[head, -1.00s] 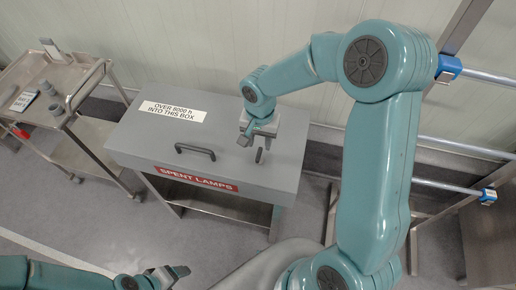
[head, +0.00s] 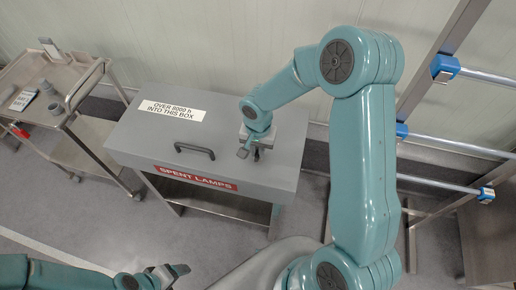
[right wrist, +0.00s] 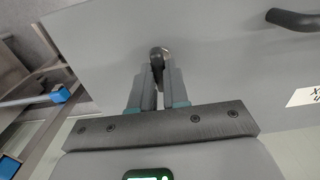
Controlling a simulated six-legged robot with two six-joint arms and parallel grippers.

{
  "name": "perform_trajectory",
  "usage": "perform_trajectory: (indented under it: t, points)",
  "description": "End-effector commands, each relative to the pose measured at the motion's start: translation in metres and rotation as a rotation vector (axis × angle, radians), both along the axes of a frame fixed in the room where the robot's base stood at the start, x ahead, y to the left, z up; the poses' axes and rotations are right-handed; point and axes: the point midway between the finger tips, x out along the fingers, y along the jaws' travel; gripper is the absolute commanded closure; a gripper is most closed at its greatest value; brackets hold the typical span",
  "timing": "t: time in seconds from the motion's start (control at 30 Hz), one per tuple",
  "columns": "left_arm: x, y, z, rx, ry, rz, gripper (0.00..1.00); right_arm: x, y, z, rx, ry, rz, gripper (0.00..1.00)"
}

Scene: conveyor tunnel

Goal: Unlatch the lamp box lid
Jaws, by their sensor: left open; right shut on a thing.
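The grey lamp box (head: 285,160) stands on a metal frame, its lid down, with a dark bar handle (head: 195,150) and a red "SPENT LAMPS" label (head: 197,179). My right gripper (head: 254,151) is at the right part of the lid. In the right wrist view its fingers (right wrist: 158,88) are shut on a small dark latch knob (right wrist: 157,62) that stands up from the lid. The fingers hide the latch's lower part, and in the head view the gripper mostly covers it. My left gripper (head: 170,274) is open and empty at the bottom left, away from the box.
A metal cart (head: 88,75) with small grey cups stands left of the box. A rack with blue clamps (head: 445,67) and pale tubes stands on the right. The floor before the box is clear.

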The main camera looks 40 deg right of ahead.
Motion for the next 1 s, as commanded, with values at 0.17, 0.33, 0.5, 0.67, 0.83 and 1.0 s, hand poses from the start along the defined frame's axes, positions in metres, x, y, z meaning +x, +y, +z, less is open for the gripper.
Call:
perform_trajectory:
  t: [0.17,0.33,0.5,0.67,0.83,1.0]
  points:
    - [0.000,0.000,-0.003,0.000,0.000,0.000,0.28,0.000,0.000,0.000,-0.001,-0.001,0.027,1.00]
    - [0.000,0.000,-0.010,0.000,0.000,0.000,0.28,0.000,0.000,-0.001,-0.001,-0.001,0.105,1.00]
    - [0.000,0.000,-0.020,0.000,0.000,0.000,0.28,0.001,0.000,-0.002,-0.002,-0.002,0.237,1.00]
    - [0.000,0.000,-0.029,0.000,0.000,0.000,0.28,0.001,0.000,-0.002,-0.001,-0.003,0.386,1.00]
    - [0.000,0.000,-0.035,0.000,0.000,0.000,0.28,0.001,0.000,-0.001,-0.002,-0.003,0.548,1.00]
    - [0.000,0.000,-0.040,0.000,0.000,0.000,0.28,0.001,0.000,0.000,-0.002,-0.003,0.710,1.00]
